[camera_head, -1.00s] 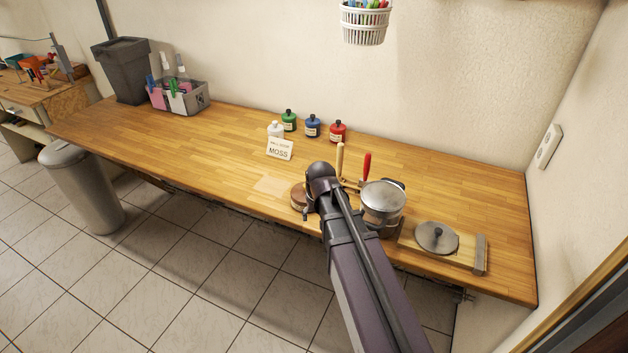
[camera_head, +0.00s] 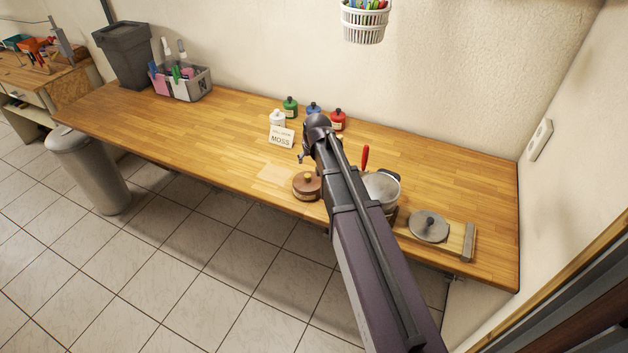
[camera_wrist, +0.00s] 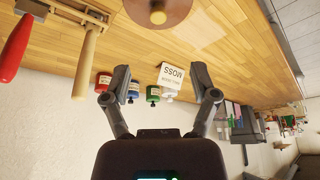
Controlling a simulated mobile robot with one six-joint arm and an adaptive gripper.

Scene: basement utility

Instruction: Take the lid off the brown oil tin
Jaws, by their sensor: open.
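The brown oil tin (camera_head: 304,194) stands upright near the front edge of the workbench. Its round brown lid (camera_head: 297,181) with a brass knob (camera_head: 307,177) sits on top. In the wrist view, which is upside down, the lid (camera_wrist: 143,8) and knob (camera_wrist: 158,17) are cut off at the top edge. My gripper (camera_wrist: 160,80) is open and empty there, its fingers apart, with the tin beyond the fingertips. In the head view my gripper (camera_head: 303,155) is mostly hidden by my arm, behind the tin on the wall side.
A white card reading MOSS (camera_head: 281,136) stands before white (camera_head: 277,119), green (camera_head: 290,107), blue and red (camera_head: 338,120) bottles. Right of my arm are a metal pot (camera_head: 383,190), a red-handled tool (camera_head: 365,157) and a grey lid (camera_head: 429,226) on a board. The bench's left middle is clear.

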